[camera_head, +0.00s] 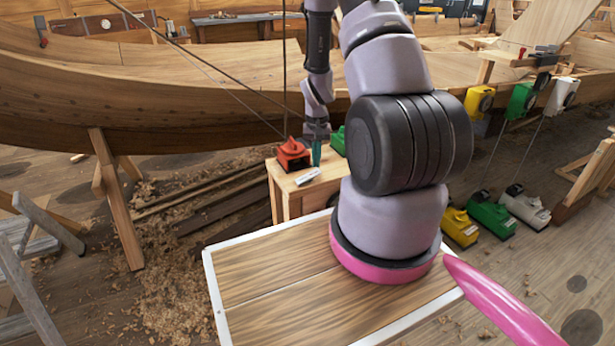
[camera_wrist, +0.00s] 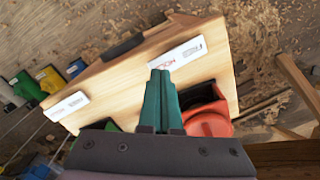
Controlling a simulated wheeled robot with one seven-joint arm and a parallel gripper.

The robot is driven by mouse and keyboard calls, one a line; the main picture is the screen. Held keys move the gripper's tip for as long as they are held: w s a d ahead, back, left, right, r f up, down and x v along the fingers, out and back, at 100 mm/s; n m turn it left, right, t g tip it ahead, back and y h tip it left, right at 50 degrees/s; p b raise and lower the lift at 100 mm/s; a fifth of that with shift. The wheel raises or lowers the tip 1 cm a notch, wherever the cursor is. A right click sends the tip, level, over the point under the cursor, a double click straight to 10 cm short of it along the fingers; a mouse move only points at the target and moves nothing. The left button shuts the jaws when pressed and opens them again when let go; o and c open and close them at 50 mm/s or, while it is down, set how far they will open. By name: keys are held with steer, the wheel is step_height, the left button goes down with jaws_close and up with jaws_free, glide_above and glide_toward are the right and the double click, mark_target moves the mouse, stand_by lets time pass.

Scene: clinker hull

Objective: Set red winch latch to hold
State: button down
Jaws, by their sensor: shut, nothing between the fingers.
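The red winch (camera_head: 292,155) sits on a small wooden stand beside the boat hull. In the wrist view the red winch (camera_wrist: 207,121) is right of the fingers, partly cut off by the gripper body. I cannot make out its latch or setting clearly. My gripper (camera_head: 317,153) has teal fingers pointing down just right of the winch. In the wrist view my gripper (camera_wrist: 160,76) is shut and empty, its tips near a white label plate (camera_wrist: 178,51) with red lettering and a small dark symbol. The tips appear apart from the winch; exact height is unclear.
A green winch (camera_head: 338,141) stands right of the red one, partly behind my arm. A second white label (camera_wrist: 66,105) lies on the stand top (camera_wrist: 115,82). Yellow, green and white winches (camera_head: 490,218) stand on the floor at right. A taut line runs up from the red winch.

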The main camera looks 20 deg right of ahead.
mark_target(316, 172)
steer(key=shift+f, duration=1.45)
stand_by(0.6)
steer(key=shift+r, duration=3.55)
